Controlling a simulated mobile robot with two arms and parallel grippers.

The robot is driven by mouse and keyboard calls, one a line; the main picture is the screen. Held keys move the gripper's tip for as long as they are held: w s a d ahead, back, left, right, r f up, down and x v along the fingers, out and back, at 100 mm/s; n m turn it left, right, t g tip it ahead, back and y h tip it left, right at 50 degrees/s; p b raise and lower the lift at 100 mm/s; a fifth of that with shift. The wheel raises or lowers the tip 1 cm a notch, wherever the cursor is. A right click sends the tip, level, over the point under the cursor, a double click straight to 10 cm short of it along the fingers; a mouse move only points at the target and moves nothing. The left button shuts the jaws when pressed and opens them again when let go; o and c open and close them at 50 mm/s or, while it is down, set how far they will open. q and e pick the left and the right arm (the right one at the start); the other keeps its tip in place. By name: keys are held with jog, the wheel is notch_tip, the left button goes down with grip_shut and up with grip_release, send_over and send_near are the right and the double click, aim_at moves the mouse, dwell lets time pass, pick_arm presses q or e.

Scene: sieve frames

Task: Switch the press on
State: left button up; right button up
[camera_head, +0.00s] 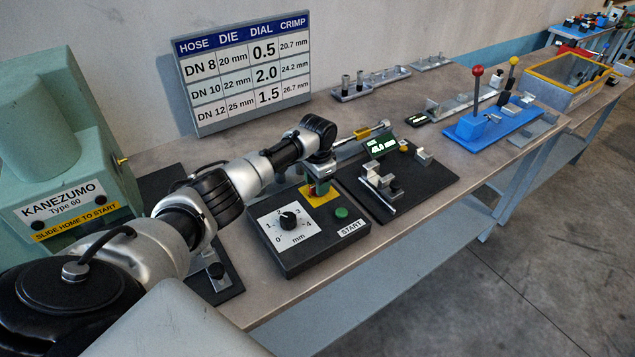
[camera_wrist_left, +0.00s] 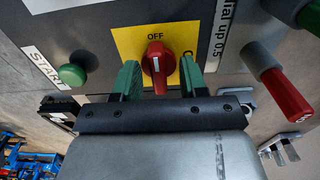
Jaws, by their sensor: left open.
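The red rotary switch (camera_wrist_left: 156,62) sits on a yellow plate (camera_wrist_left: 125,42) in the left wrist view. OFF is printed above it, and a second label at its right is partly covered by a finger. The knob's white mark looks upright, towards OFF. My left gripper (camera_wrist_left: 158,74) is open, its green fingers on either side of the knob; I cannot tell whether they touch it. In the head view my left gripper (camera_head: 318,182) is over the yellow plate (camera_head: 322,197) and hides the switch. The green press (camera_head: 60,150) stands at the left. My right gripper is not in view.
The control box has a black dial (camera_head: 288,220) and a green START button (camera_head: 341,212), the button also showing in the wrist view (camera_wrist_left: 70,74). A red handle (camera_wrist_left: 287,95) is close right of the fingers. A measuring fixture (camera_head: 385,185) and a blue hand-lever stand (camera_head: 480,130) stand further right.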

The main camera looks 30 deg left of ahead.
pick_arm(q)
jog(key=shift+f, duration=0.3)
jog(key=shift+s+d+f, duration=0.1)
jog(key=shift+d, duration=0.05)
jog(key=shift+c, duration=0.3)
jog(key=c, duration=0.7)
grip_shut()
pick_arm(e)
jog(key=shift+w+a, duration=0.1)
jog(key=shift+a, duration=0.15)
